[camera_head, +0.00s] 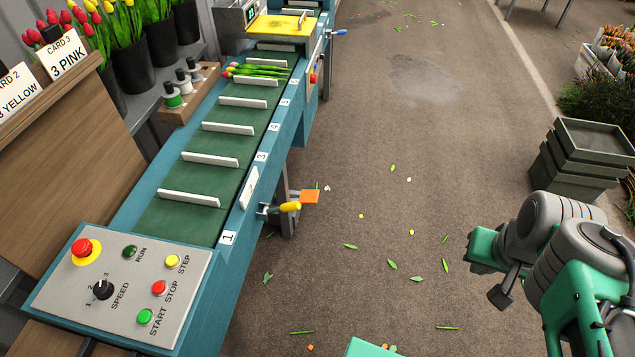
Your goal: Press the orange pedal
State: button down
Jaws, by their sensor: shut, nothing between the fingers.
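The orange pedal (310,197) is a small flat orange plate low beside the conveyor's right side, just right of a yellow-handled lever (290,206). The lever partly overlaps its left end, and its mounting is hard to make out. My gripper (501,295) appears as a small dark tip under my green and grey arm at the lower right. It is shut and empty, well apart from the pedal, to its right and lower in the picture.
The conveyor (190,215) runs along the left, with a control panel (125,290) at its near end. A tulip bunch (262,71) lies on the belt. Stacked grey crates (580,160) stand at the right. The floor between is open, with scattered leaves.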

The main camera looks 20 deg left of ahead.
aim_at(307, 196)
jog(key=u, duration=0.3)
jog(key=i, duration=0.75)
jog(key=u, duration=1.35)
jog(key=i, duration=0.55)
jog(key=u, duration=0.5)
